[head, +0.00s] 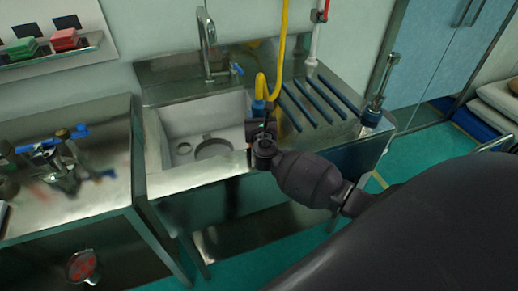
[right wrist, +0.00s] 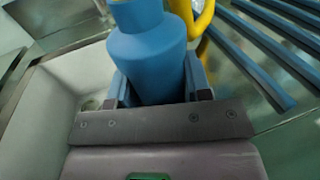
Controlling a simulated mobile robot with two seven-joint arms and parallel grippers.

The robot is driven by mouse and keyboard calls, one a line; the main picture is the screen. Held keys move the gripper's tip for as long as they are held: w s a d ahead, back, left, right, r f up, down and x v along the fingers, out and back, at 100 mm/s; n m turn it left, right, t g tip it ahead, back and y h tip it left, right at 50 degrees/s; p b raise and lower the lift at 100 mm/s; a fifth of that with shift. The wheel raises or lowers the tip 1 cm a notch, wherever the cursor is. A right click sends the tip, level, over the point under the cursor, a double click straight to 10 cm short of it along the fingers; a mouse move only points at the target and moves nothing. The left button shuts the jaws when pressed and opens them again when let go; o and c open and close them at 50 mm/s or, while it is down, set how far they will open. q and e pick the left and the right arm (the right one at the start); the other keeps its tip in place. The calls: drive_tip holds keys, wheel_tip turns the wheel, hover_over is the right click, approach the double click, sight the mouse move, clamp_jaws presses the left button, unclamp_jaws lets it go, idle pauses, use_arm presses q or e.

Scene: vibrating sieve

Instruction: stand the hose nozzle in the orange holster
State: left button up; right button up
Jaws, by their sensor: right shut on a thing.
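The hose nozzle (head: 258,108) is blue, with a yellow hose (head: 283,45) that hangs from above and loops over into it. My right gripper (head: 262,130) is over the right front part of the sink and is shut on the nozzle. In the right wrist view the blue nozzle (right wrist: 152,55) stands between the two fingers, and its lower end is hidden by the gripper body. I cannot clearly make out an orange holster; a small yellow-orange patch shows behind the sink, partly hidden. My left gripper is not in view.
The sink basin (head: 205,125) lies left of my right gripper, with a faucet (head: 208,45) behind it. Blue bars (head: 318,100) cross the drainboard on the right. A metal fitting (head: 378,95) stands at its right edge. A counter with a blue-handled valve (head: 65,150) is left.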

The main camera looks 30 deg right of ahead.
idle(0.3)
drive_tip(key=o, duration=1)
drive_tip(key=shift+s+a, duration=0.15)
drive_tip(key=shift+s, duration=0.05)
drive_tip(key=v, duration=1)
drive_tip(key=shift+s+a+p, duration=0.1)
drive_tip(key=shift+s+p, duration=0.05)
drive_tip(key=shift+p, duration=0.15)
drive_tip(key=shift+f, duration=0.1)
